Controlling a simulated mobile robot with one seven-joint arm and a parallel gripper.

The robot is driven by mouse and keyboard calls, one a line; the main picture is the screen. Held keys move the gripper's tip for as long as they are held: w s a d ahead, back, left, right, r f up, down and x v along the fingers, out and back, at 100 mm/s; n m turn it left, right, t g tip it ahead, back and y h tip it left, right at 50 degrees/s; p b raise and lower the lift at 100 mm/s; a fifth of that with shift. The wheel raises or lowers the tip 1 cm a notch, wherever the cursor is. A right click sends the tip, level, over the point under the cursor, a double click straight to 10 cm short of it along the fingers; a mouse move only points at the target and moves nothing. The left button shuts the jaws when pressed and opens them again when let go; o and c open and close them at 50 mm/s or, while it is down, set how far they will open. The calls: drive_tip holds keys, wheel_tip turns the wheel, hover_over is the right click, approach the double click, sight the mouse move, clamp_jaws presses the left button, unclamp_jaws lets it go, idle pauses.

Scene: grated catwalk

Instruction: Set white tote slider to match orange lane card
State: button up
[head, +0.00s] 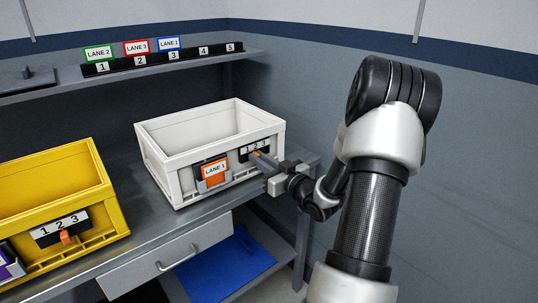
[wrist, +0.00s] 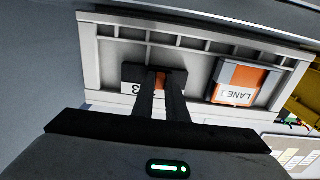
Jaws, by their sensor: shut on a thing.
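The white tote (head: 185,190) stands upright on the bench. The orange lane card (head: 214,171) sits in a holder on its front; it seems to read LANE 1, but the digit is small. Right of it is the slider scale (head: 243,152) marked 1, 2, 3. My gripper (head: 264,161) is shut on the orange slider tab, which also shows in the wrist view (wrist: 160,79). The tab is around the middle of the scale, near 2; the fingers partly hide the numbers. The card appears upside down in the wrist view (wrist: 236,91).
A yellow tote (head: 110,220) with its own 1-2-3 slider stands at the left. A shelf (head: 215,58) above holds a numbered rack with green, red and blue lane cards (head: 98,53). A drawer (head: 170,262) and a blue panel (head: 228,268) are below the bench.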

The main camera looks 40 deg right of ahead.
drive_tip(key=shift+a, duration=1.05)
idle(0.4)
drive_tip(key=o, duration=0.6)
drive_tip(key=shift+s, duration=0.1)
drive_tip(key=s, duration=0.7)
drive_tip(key=shift+d, duration=0.25)
idle(0.3)
